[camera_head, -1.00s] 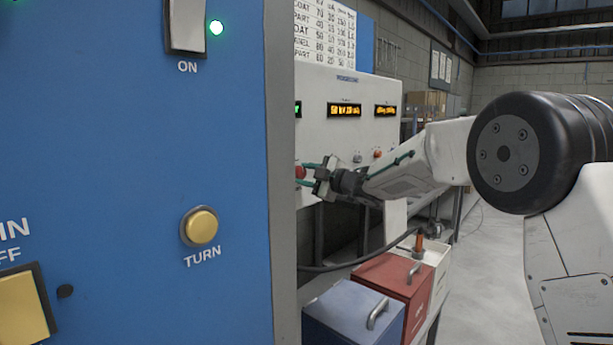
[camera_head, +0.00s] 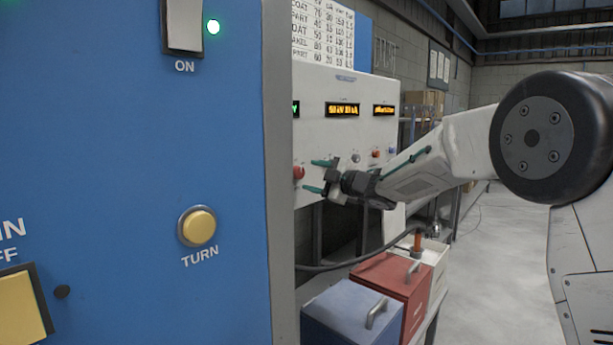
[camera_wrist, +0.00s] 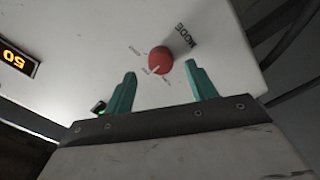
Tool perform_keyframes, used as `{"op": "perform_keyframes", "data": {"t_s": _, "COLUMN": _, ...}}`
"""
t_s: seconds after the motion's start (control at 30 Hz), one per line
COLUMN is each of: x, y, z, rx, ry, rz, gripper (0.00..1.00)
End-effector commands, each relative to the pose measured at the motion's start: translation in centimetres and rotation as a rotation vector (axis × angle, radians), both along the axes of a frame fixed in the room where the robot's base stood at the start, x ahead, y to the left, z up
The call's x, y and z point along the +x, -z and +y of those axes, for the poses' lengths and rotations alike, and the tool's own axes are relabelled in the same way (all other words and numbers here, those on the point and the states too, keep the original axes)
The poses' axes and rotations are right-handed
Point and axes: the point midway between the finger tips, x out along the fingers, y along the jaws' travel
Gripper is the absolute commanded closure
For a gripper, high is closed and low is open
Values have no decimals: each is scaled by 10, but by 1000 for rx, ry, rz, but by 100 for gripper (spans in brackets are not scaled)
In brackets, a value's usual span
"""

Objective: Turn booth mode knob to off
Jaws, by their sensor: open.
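The booth mode knob is a round red knob (camera_wrist: 160,60) with a pale pointer line, on a white panel under the word MODE in the wrist view. Small position labels surround it, too blurred to read. In the head view the red knob (camera_head: 298,172) shows at the white panel's left visible edge, next to the blue cabinet. My gripper (camera_wrist: 160,88) is open, its two green fingers apart, with the knob ahead of and between the fingertips. In the head view my gripper (camera_head: 318,176) points left at the knob. Whether the fingertips touch the panel cannot be told.
The white control panel (camera_head: 340,125) has lit displays and other small knobs. A blue cabinet (camera_head: 130,130) with a yellow TURN button (camera_head: 198,227) fills the left. Blue (camera_head: 350,312) and red (camera_head: 395,280) lidded boxes stand below my arm. Floor at right is clear.

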Motion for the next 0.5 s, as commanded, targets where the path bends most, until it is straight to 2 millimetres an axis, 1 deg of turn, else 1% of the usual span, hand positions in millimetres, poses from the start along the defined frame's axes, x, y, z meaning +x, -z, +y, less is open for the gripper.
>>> {"op": "perform_keyframes", "data": {"t_s": 0.03, "x": -6, "y": -1, "z": -8, "rx": 0, "ry": 3, "rz": 0, "gripper": 43}}
{"op": "perform_keyframes", "data": {"t_s": 0.1, "x": -12, "y": 0, "z": -17, "rx": 1, "ry": 2, "rz": 1, "gripper": 43}}
{"op": "perform_keyframes", "data": {"t_s": 0.2, "x": -19, "y": 0, "z": -26, "rx": 0, "ry": 2, "rz": 1, "gripper": 43}}
{"op": "perform_keyframes", "data": {"t_s": 0.3, "x": -23, "y": 0, "z": -31, "rx": 0, "ry": 1, "rz": 0, "gripper": 43}}
{"op": "perform_keyframes", "data": {"t_s": 0.5, "x": -25, "y": 0, "z": -32, "rx": 0, "ry": 0, "rz": 0, "gripper": 43}}
